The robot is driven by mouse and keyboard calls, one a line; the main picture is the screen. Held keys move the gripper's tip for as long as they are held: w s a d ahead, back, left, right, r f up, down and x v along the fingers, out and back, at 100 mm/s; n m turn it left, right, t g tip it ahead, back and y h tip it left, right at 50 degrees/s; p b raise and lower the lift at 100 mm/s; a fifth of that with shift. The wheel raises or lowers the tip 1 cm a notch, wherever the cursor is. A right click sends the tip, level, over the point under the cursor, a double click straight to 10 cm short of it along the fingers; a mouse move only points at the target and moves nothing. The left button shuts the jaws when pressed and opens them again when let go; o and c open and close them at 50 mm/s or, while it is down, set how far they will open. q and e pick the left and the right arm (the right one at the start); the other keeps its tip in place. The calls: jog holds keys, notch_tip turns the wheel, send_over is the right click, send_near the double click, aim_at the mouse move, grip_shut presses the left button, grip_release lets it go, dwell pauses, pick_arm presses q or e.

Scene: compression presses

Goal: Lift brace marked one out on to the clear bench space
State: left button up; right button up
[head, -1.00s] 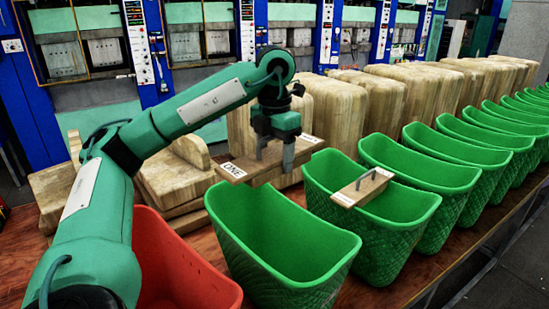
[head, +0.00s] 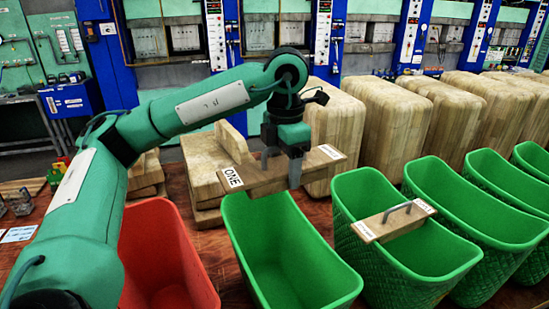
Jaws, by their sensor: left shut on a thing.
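The brace marked ONE (head: 250,183) is a pale wooden bar with white end labels. My left gripper (head: 281,168) is shut on it near its middle and holds it roughly level, above the back rim of a green bin (head: 285,255). The fingers hide the middle of the brace. A second wooden brace (head: 385,231) with a dark handle lies across the green bin to the right (head: 440,262); its labels are too small to read. My right gripper is out of view.
A red bin (head: 168,262) stands left of the first green bin. Wooden blocks (head: 338,125) line the back of the bench. Bare brown bench (head: 212,252) shows between bins. Metal parts (head: 20,202) and papers (head: 17,234) lie at the far left.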

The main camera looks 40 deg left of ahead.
pick_arm(q)
jog(key=shift+r, duration=0.1)
jog(key=shift+s+a+r+p, duration=0.2)
jog(key=shift+r+p, duration=0.5)
jog(key=shift+r, duration=0.05)
notch_tip(320, 180, up, 3)
jog(key=p, duration=0.2)
jog(key=shift+p, duration=0.35)
jog(key=shift+d+r+p, duration=0.1)
jog(key=shift+r+p, duration=0.3)
jog(key=shift+r, duration=0.8)
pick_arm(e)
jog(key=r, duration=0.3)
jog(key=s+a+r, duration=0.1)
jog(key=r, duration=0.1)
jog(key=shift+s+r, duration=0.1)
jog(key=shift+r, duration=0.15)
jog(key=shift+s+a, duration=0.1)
